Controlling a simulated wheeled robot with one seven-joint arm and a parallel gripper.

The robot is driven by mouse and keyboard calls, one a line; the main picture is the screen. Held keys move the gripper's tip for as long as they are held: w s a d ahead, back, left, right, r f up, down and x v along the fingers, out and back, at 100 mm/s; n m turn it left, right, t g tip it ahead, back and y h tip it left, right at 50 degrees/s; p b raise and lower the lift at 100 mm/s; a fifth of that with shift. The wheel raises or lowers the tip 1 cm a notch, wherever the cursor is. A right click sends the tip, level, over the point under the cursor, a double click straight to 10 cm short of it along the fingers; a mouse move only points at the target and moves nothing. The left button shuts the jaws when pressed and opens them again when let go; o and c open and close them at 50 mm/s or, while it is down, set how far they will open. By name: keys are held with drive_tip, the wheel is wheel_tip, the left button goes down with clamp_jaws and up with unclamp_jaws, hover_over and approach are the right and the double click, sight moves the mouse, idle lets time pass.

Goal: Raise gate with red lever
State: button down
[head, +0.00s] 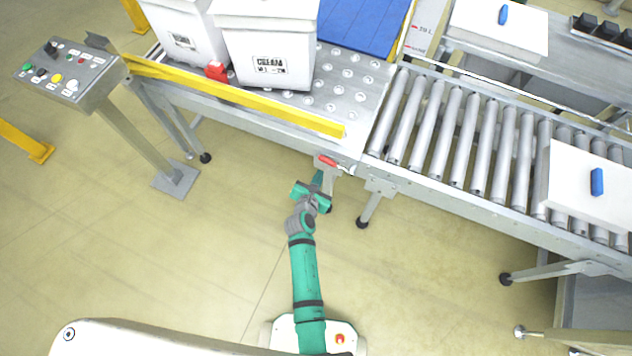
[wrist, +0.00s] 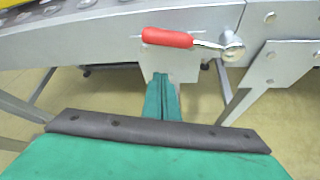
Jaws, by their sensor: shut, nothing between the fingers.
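The red lever (head: 327,161) is on the front edge of the conveyor, at the joint between the ball table and the rollers. In the wrist view its red handle (wrist: 167,38) lies nearly level, pointing left from a metal pivot at right. My gripper (head: 318,180) is shut and empty. In the wrist view its green fingertips (wrist: 161,80) are just below the handle, apart from it, in front of a grey bracket plate. I cannot tell for sure which part is the gate; a yellow rail (head: 240,96) runs along the ball table's front edge.
White boxes (head: 268,45) stand on the ball table (head: 345,95) behind the rail. A roller conveyor (head: 460,135) runs right, carrying a white panel (head: 570,190) with a blue object. A control panel (head: 70,72) stands at left.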

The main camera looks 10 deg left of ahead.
drive_tip(key=shift+w+d+r, duration=0.25)
drive_tip(key=shift+r, duration=0.3)
drive_tip(key=shift+w+d+r, duration=0.2)
drive_tip(key=shift+w+r, duration=0.05)
drive_tip(key=shift+r, duration=0.3)
drive_tip(key=shift+w+d+r, duration=0.25)
drive_tip(key=shift+r, duration=0.3)
